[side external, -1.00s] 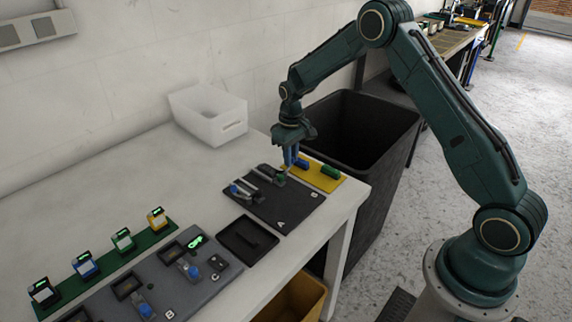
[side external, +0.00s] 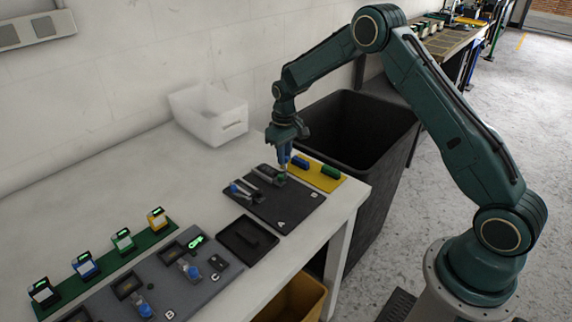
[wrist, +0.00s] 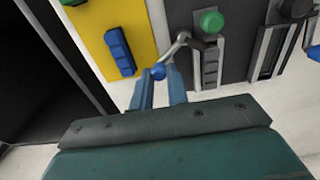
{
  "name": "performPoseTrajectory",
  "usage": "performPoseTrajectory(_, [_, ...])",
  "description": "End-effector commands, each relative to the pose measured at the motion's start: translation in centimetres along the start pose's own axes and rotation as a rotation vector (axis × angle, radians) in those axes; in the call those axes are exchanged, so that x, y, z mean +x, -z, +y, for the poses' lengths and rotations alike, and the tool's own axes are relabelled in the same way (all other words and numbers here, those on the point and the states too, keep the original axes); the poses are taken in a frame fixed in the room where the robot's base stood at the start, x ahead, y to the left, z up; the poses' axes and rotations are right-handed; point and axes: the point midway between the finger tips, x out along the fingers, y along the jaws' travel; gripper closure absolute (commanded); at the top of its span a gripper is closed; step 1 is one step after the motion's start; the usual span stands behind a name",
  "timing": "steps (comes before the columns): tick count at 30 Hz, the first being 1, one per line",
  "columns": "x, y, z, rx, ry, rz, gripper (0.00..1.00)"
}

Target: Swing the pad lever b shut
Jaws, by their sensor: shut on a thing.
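Pad lever b is a thin grey lever (wrist: 176,47) with a blue ball knob (wrist: 158,72) at its end, beside a green round pad (wrist: 211,21) in the wrist view. My gripper (wrist: 160,80) has its blue fingers shut on that blue knob. The lever slants out from the fixture toward the fingers. In the side external view, my gripper (side external: 284,170) is low over the far part of the dark plate (side external: 262,212), near the mark B, and hides the knob. The green pad (side external: 281,177) shows just below the fingertips.
A second lever with a blue knob (side external: 233,188) is on the same plate, near mark A. A yellow mat (side external: 325,184) with a blue block (side external: 300,162) and a green block (side external: 330,171) lies beside the plate. A black bin (side external: 370,125) and white bin (side external: 210,118) stand nearby.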

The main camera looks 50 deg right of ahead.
Motion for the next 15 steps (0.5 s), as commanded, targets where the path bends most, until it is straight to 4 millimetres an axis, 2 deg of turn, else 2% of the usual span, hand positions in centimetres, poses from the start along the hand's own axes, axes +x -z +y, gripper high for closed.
performPoseTrajectory(1, [0.72,-0.58,-0.43,-0.007,0.007,-0.023,1.00])
performPoseTrajectory(15, [0.77,-0.26,-0.94,-0.009,0.008,-0.029,1.00])
